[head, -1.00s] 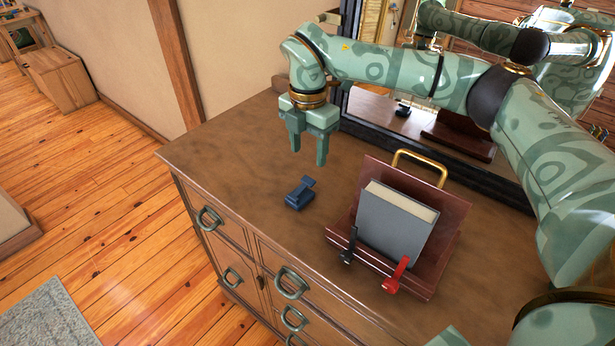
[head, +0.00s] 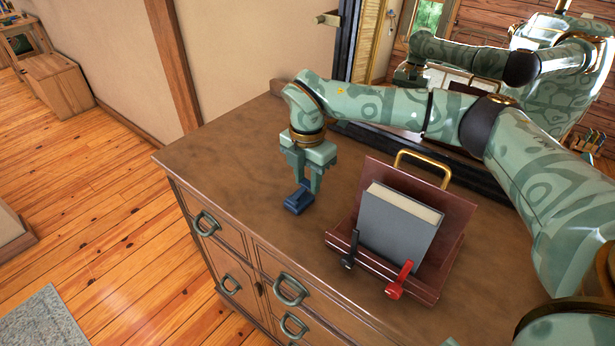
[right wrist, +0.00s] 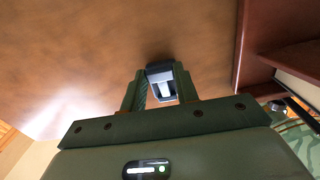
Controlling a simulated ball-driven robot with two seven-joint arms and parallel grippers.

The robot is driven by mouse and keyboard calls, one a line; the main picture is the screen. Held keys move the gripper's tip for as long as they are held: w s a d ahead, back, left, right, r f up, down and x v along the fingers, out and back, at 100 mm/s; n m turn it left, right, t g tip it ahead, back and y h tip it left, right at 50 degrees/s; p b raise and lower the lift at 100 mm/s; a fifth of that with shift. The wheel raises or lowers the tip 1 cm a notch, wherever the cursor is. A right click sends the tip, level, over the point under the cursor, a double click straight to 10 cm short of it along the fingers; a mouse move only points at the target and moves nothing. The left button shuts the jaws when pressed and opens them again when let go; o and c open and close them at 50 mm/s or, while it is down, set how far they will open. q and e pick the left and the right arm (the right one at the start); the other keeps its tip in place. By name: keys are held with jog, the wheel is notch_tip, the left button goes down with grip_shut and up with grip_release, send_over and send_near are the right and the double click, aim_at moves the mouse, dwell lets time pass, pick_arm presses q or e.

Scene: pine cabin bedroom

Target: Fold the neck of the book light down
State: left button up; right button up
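The book light (head: 298,200) is a small dark blue device on the dresser top, left of the bookstand. Its raised part is between the fingers of my right gripper (head: 308,187), which points down from above. In the right wrist view the light's dark head with a pale panel (right wrist: 163,88) fills the gap between the fingertips of the right gripper (right wrist: 162,84). The fingers appear to be closed on its two sides. The fingers hide part of the neck, so its exact angle is unclear. My left gripper is not in view.
A reddish wooden bookstand (head: 432,285) with a grey book (head: 397,232), a black clip and a red clip (head: 399,281) stands just right of the light. A dark-framed mirror is behind. The dresser top (head: 225,140) is clear to the left, up to its edge.

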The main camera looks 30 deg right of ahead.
jog(key=shift+w+d+f+y, duration=0.1)
jog(key=shift+d+f+y, duration=0.2)
jog(key=shift+y, duration=0.4)
jog(key=o, duration=1)
jog(key=shift+a, duration=0.1)
notch_tip(320, 180, up, 16)
jog(key=d+p, duration=0.2)
jog(key=p, duration=0.1)
jog(key=shift+w+p, duration=0.35)
jog(key=shift+c, duration=0.3)
